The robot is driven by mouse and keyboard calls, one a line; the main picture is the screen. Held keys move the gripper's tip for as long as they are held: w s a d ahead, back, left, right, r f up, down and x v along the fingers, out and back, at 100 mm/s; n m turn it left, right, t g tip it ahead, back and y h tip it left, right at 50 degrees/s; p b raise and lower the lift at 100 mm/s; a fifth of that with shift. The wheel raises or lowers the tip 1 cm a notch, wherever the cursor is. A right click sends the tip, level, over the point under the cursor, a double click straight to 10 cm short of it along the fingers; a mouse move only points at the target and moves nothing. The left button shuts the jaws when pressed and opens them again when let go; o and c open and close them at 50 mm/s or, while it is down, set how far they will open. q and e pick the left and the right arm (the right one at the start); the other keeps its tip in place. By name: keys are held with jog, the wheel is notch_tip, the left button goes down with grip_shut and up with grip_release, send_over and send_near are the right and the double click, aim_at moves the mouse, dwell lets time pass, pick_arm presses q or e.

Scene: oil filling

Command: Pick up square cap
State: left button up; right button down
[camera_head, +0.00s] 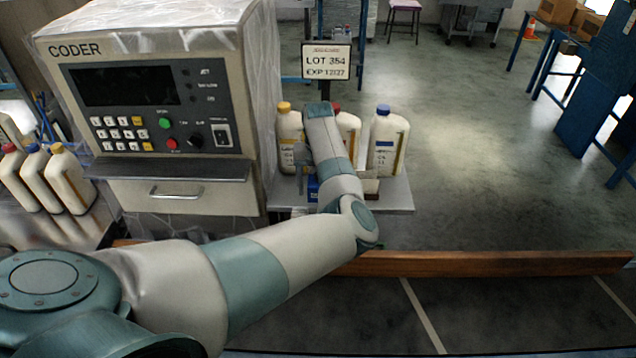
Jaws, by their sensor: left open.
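My left arm comes in from the lower left and reaches over the small grey shelf (398,196) beside the coder. My left gripper (301,168) is open, small and partly hidden behind my forearm, in front of a white bottle with a yellow cap (287,130). A bottle with a red cap (349,130) stands partly behind my forearm. A bottle with a blue cap (387,140) stands to the right. I cannot make out a separate square cap. A small blue item (312,188) and a tan block (370,184) show low beside my forearm. My right gripper is not in view.
The coder machine (160,100) stands left of the shelf. A lot sign (326,62) rises behind the bottles. More bottles (40,178) stand on a table at the far left. A wooden rail (480,263) runs in front; open floor lies to the right.

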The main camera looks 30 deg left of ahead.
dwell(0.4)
pick_arm(q)
jog(key=c, duration=1.1)
jog(key=shift+r, duration=0.15)
